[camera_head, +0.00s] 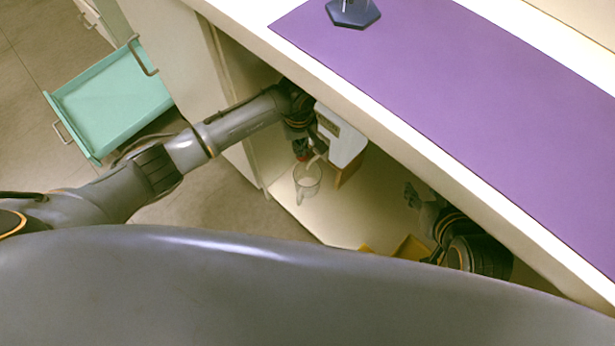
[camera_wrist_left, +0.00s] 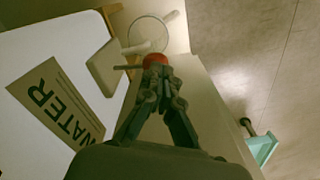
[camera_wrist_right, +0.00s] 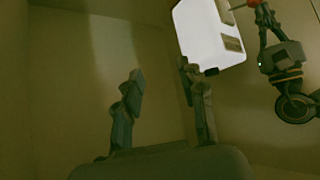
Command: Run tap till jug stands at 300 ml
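A white water dispenser (camera_head: 342,138), marked WATER on its label (camera_wrist_left: 58,105), stands on a wooden-coloured stand (camera_head: 350,170) under the counter. Its tap has a red knob (camera_wrist_left: 155,60) and a pale spout (camera_wrist_left: 139,48). A clear jug (camera_head: 307,184) with a handle stands under the spout. Its rim shows in the left wrist view (camera_wrist_left: 131,34). The water level and marks are too small to read. My left gripper (camera_head: 301,150) has its fingertips closed together on the red knob. My right gripper (camera_wrist_right: 163,72) is open and empty, apart from the dispenser.
The counter (camera_head: 440,160) with a purple mat (camera_head: 450,75) overhangs the dispenser. A blue hexagonal base (camera_head: 353,13) stands on it. An open teal drawer (camera_head: 112,98) is at the left. A yellow object (camera_head: 411,248) lies near my right arm. Clear floor lies left of the jug.

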